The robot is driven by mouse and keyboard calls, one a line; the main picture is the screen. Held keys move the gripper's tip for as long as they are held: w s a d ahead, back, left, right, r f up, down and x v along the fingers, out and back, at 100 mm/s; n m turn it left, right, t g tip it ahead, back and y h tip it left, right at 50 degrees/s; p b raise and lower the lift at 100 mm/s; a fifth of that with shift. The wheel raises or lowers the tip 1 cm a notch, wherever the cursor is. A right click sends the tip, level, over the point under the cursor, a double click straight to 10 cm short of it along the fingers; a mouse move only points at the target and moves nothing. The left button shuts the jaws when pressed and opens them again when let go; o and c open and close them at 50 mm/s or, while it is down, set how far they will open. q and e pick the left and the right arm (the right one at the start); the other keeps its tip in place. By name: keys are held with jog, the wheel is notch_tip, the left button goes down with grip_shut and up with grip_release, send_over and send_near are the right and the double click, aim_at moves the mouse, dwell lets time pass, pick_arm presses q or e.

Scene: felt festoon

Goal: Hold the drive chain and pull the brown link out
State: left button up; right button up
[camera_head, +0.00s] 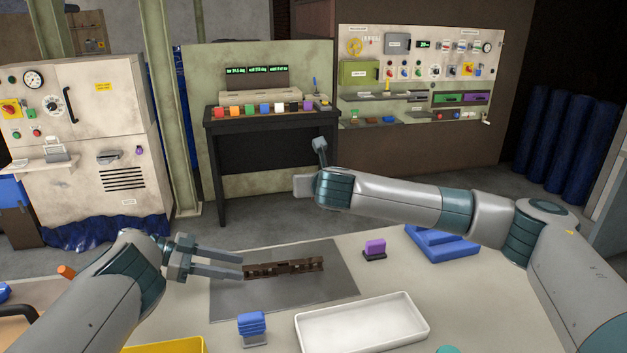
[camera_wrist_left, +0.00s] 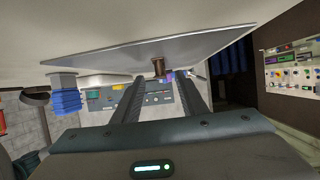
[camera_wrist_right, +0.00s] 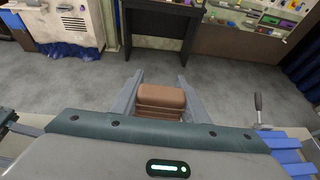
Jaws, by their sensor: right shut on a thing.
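The dark brown drive chain (camera_head: 284,268) lies on the grey mat. My left gripper (camera_head: 242,267) is low over the mat at the chain's left end, its fingers apart. In the left wrist view the end of the chain (camera_wrist_left: 158,68) shows between the open fingertips. My right gripper (camera_head: 311,168) is raised well above the table, behind the mat. In the right wrist view it is shut on a brown, ridged block, the brown link (camera_wrist_right: 160,100), clear of the chain. My right gripper hides the link in the head view.
The grey mat (camera_head: 225,300) lies on the pale table. An empty white tray (camera_head: 362,338) and a blue block on a stand (camera_head: 251,325) are in front. A purple block (camera_head: 375,247) and a blue stepped block (camera_head: 440,243) are right of the mat.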

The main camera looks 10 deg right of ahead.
pick_arm(q)
jog(key=v, duration=0.7)
jog(key=shift+a, duration=0.15)
jog(key=shift+r, duration=0.2)
